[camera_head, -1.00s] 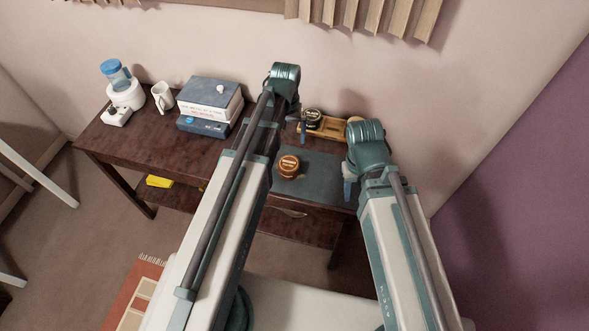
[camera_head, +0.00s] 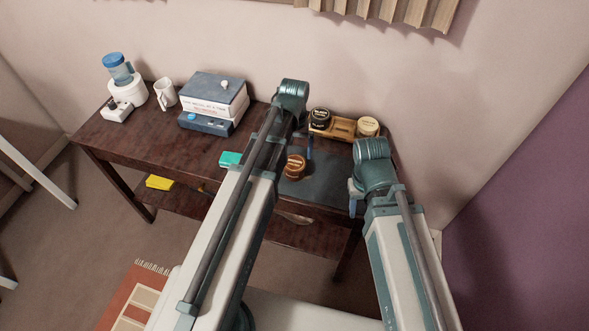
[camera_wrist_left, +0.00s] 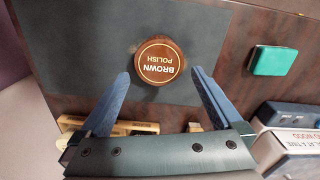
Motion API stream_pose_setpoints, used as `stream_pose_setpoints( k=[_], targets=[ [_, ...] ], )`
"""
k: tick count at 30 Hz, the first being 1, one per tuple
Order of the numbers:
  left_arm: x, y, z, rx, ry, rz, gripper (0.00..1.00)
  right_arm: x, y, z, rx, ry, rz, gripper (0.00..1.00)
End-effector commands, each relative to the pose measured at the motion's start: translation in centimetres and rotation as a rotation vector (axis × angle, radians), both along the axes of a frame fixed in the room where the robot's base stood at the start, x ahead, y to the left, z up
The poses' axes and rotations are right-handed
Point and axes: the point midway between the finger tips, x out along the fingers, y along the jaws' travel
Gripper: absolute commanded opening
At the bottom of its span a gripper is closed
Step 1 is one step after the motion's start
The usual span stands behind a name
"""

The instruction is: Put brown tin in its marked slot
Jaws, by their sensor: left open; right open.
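The brown tin (camera_head: 295,166), with a brown lid marked BROWN POLISH, sits on the dark mat (camera_head: 328,185). In the left wrist view the tin (camera_wrist_left: 159,62) lies just beyond and between the fingertips. My left gripper (camera_wrist_left: 160,78) is open and empty above the table; in the head view its arm hides part of it. The wooden tray (camera_head: 343,130) stands behind the mat, with a black tin (camera_head: 320,117) at its left end and a tan-lidded tin (camera_head: 368,126) at its right end. The middle between them looks empty. My right gripper (camera_head: 354,198) is open at the mat's right side.
A green box (camera_head: 230,158) lies left of my left arm. A yellow item (camera_head: 159,182) lies on the lower shelf. The wall is close behind the tray.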

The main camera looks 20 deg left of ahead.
Motion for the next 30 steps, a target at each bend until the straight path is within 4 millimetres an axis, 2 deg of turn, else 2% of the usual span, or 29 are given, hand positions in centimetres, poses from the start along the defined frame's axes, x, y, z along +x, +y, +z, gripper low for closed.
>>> stream_pose_setpoints(
  k=[12, 15, 22, 23, 30],
  targets=[
    [0.3, -0.1, -4.8, 0.0, 0.0, 0.0, 1.0, 0.0, 0.0, -4.8, 0.0, 0.0, 0.0, 0.5],
    [0.3, -0.1, -5.2, 0.0, 0.0, 0.0, 1.0, 0.0, 0.0, -5.3, 0.0, 0.0, 0.0, 0.5],
    [0.3, -0.1, -5.0, 0.0, 0.0, 0.0, 1.0, 0.0, 0.0, -5.0, 0.0, 0.0, 0.0, 0.5],
    [0.3, -0.1, -5.0, 0.0, 0.0, 0.0, 0.96, 0.0, 0.0, -5.0, 0.0, 0.0, 0.0, 0.5],
    [0.3, 0.0, -5.0, 0.0, 0.0, 0.0, 0.53, 0.0, 0.0, -5.0, 0.0, 0.0, 0.0, 0.5]
  ],
)
